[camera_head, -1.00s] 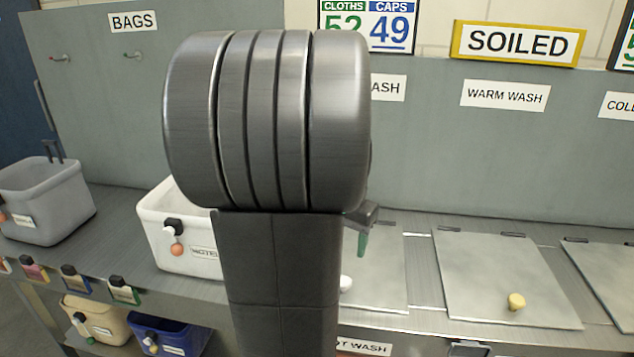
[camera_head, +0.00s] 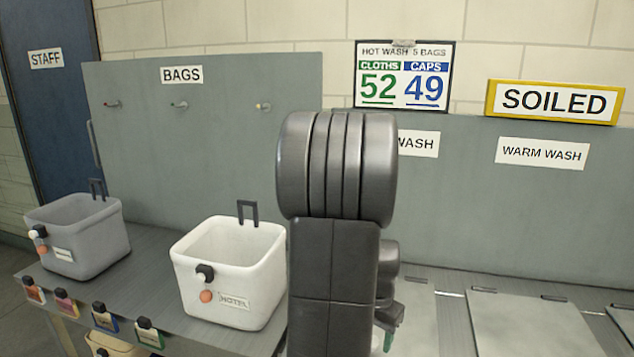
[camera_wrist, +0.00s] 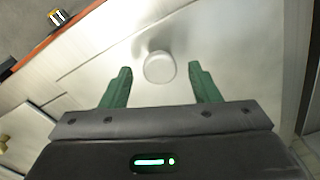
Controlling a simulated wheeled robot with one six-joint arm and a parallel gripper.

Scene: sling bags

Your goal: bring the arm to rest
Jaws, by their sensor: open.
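My gripper (camera_wrist: 160,86) shows in the wrist view with its two green fingers spread apart and nothing held between them. A round white object (camera_wrist: 159,67) lies on the pale surface beyond the fingertips, lined up with the gap; I cannot tell how far below it is. In the head view my dark arm stands upright right of centre and hides most of the gripper; only a bit of green finger (camera_head: 389,341) shows at its lower right.
A white bin (camera_head: 228,262) stands left of my arm, and a grey bin (camera_head: 78,235) is farther left on the counter. A pale panel (camera_head: 535,325) lies to the right. Wall boards with labels, including a SOILED sign (camera_head: 553,101), stand behind.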

